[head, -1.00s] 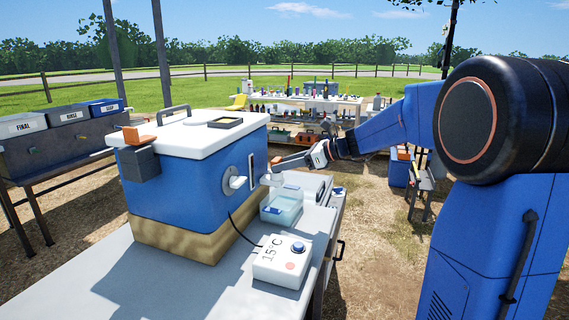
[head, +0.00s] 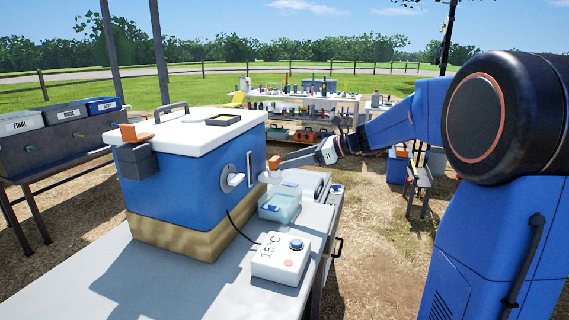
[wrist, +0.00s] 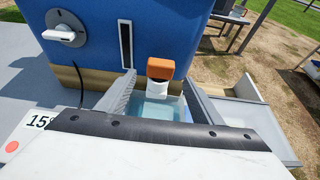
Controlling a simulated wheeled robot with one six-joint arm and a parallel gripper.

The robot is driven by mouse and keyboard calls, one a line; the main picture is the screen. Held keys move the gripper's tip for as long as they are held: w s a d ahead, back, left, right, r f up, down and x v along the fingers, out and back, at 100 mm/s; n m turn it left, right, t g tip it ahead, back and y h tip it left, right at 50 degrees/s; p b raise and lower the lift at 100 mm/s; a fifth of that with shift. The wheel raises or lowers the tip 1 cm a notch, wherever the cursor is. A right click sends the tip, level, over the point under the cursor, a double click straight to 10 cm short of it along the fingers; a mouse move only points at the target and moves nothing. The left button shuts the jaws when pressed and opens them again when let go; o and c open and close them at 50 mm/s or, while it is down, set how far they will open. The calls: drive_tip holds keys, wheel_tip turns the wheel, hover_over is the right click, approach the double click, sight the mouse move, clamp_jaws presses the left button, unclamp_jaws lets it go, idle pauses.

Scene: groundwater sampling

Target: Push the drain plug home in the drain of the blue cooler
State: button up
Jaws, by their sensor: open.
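The blue cooler (head: 185,195) stands on a tan base on the grey table, with its white lid shut. On its right-hand face, a white drain fitting with the orange-capped drain plug (wrist: 160,70) sticks out low down. In the head view the orange cap (head: 273,162) shows small at the cooler's edge. My gripper (wrist: 159,80) is open, its two grey fingers spread to either side of the plug, with visible gaps. In the head view my gripper (head: 285,164) reaches in from the right. How deep the plug sits cannot be told.
A clear tub (head: 284,203) of bluish water stands below the drain. A white 15°C box (head: 281,258) with a cable sits in front. A white knob (wrist: 66,33) is on the cooler's face, left of the drain. Open ground lies to the right.

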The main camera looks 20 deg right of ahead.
drive_tip(key=v, duration=1.3)
drive_tip(key=shift+s+d, duration=0.25)
drive_tip(key=s+a+f+n+g+h, duration=0.2)
drive_tip(key=s+a+f+n, duration=0.35)
drive_tip(key=s, duration=0.25)
drive_tip(key=s+a+f+n+g+h, duration=0.2)
drive_tip(key=s+a+f+n, duration=0.3)
drive_tip(key=s, duration=0.3)
drive_tip(key=s+d+f+n+h, duration=0.1)
drive_tip(key=s+f+n+h, duration=0.2)
drive_tip(key=s+f+n, duration=0.2)
drive_tip(key=s+d+f+n+t+h, duration=0.1)
drive_tip(key=s+f+n+h, duration=0.2)
drive_tip(key=s+n, duration=0.6)
wheel_tip(320, 180, down, 2)
drive_tip(key=shift+s+d+f+n+h, duration=0.2)
drive_tip(key=shift+s+n+h, duration=0.2)
drive_tip(key=shift+s, duration=0.75)
drive_tip(key=shift+c, duration=0.7)
